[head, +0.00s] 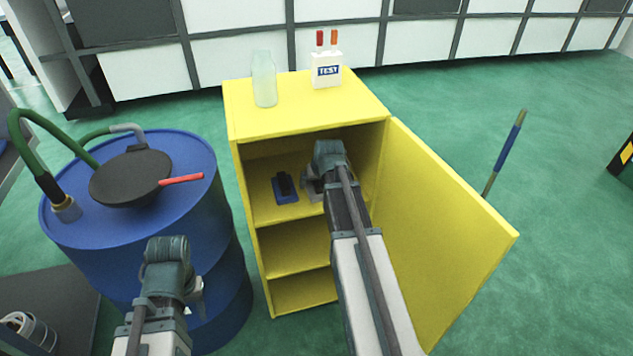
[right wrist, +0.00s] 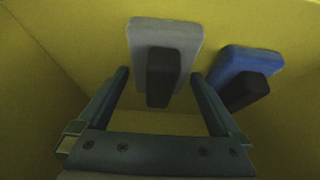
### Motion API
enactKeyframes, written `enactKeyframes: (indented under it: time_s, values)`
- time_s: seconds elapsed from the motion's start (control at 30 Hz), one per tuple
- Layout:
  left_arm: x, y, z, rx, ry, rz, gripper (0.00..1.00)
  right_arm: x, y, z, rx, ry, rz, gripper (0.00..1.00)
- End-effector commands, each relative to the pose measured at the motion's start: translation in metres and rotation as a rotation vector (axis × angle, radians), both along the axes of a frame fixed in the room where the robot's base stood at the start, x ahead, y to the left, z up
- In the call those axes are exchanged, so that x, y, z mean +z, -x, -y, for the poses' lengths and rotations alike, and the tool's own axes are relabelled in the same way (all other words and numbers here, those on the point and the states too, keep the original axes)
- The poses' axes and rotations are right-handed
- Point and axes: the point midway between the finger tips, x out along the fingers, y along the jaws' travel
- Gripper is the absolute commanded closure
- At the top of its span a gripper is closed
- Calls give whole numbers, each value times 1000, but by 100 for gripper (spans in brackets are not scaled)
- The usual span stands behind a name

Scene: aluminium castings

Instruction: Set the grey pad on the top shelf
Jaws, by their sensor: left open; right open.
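The grey pad (right wrist: 185,38) with a black grip block (right wrist: 160,78) is ahead of my right gripper (right wrist: 160,75) in the right wrist view. That gripper is open, with its fingertips on either side of the black block and a gap showing on each side. In the head view my right arm reaches into the upper compartment of the open yellow cabinet (head: 232,128). The grey pad (head: 312,194) is mostly hidden there behind my right gripper, and appears to rest on the top shelf (head: 262,208). My left gripper (head: 196,294) is open in front of the blue drum.
A blue pad (head: 285,190) with a black block sits just left of the grey pad. The cabinet door (head: 440,230) stands open on the right. A glass bottle (head: 264,80) and a white TEST container (head: 326,71) stand on top. A blue drum (head: 110,258) stands left.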

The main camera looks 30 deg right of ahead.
Motion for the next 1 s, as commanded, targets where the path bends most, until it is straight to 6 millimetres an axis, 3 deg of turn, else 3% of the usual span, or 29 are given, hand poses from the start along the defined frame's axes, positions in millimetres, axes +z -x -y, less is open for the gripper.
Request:
enactKeyframes:
  time_s: [0.37, 0.8, 1.0]
  values:
    - [19, 0, 0, 0, 0, 0, 55, 19, 8, -2, 0, 0, 0, 0]
    - [84, 0, 0, 0, 0, 0, 55, 84, 42, -11, 0, 0, 0, 0]
    - [106, 0, 0, 1, 0, 0, 55, 106, 55, -13, 0, 0, 0, 0]
